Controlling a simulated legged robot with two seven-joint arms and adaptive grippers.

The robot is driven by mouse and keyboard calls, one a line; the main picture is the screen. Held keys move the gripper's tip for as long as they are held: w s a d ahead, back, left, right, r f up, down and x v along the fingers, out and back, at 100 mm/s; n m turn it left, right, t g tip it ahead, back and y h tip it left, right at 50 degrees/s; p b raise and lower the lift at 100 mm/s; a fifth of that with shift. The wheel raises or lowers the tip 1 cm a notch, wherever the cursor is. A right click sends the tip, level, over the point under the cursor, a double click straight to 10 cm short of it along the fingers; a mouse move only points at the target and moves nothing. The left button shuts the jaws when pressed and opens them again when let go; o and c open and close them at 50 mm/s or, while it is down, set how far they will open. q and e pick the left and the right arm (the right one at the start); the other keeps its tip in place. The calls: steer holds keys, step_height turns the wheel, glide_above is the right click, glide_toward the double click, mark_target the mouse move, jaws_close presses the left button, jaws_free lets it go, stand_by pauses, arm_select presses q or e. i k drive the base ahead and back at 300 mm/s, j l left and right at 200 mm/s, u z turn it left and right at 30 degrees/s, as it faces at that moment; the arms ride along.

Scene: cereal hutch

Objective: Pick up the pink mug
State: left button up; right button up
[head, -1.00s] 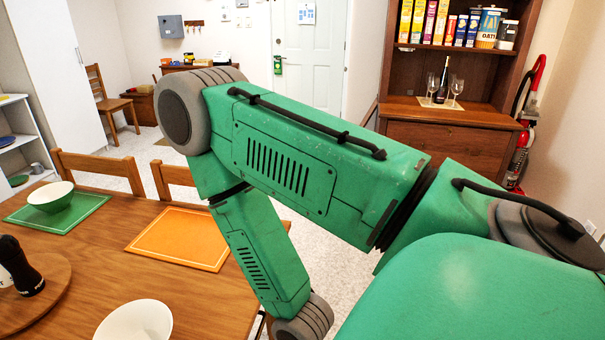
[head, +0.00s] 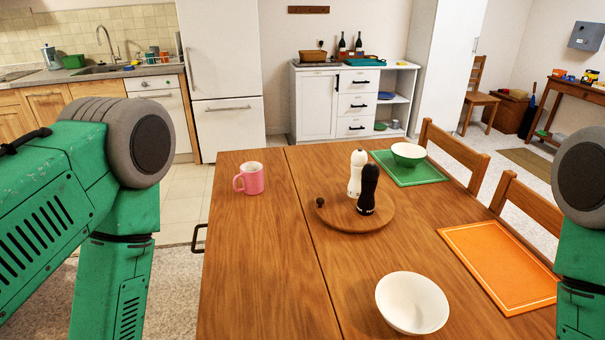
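The pink mug (head: 251,179) stands upright on the wooden table (head: 250,270), near its left edge towards the far end. Its handle points left and its inside looks pale. Nothing touches it. My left arm comes in at the left of the head view and my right arm shows at the right edge. Both grippers are below or outside the picture, so neither can be seen.
A round wooden board (head: 340,218) holds a white mill (head: 356,172) and a black mill (head: 368,190). A white bowl (head: 412,303) stands at the front. Another bowl (head: 408,154) stands on a green mat (head: 430,172). An orange mat (head: 500,265) lies right. The table around the mug is clear.

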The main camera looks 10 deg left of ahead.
mark_target(248, 180)
steer(key=k, duration=0.35)
steer(key=k+j+u, duration=0.15)
steer(key=u, duration=1.1)
steer(key=i+j, duration=0.1)
steer(key=j, duration=0.25)
steer(key=i+j+u, duration=0.1)
steer(key=j, duration=0.25)
steer(key=i+j, duration=0.15)
steer(key=j, duration=0.2)
steer(key=i+j+u, duration=0.1)
steer(key=i, duration=0.25)
steer(key=i+j+u, duration=0.15)
steer(key=i+j, duration=0.15)
steer(key=i+z, duration=0.75)
steer(key=i+j+z, duration=0.2)
steer(key=i+z, duration=0.35)
steer(key=z, duration=0.25)
steer(key=i+j+z, duration=0.2)
steer(key=z, duration=0.25)
steer(key=i+j+z, duration=0.15)
steer(key=z, duration=0.3)
steer(key=i+j+z, duration=0.1)
steer(key=j+z, duration=0.15)
steer(key=z, duration=0.15)
steer(key=i+j+z, duration=0.1)
steer(key=j+z, duration=0.15)
steer(key=z, duration=0.2)
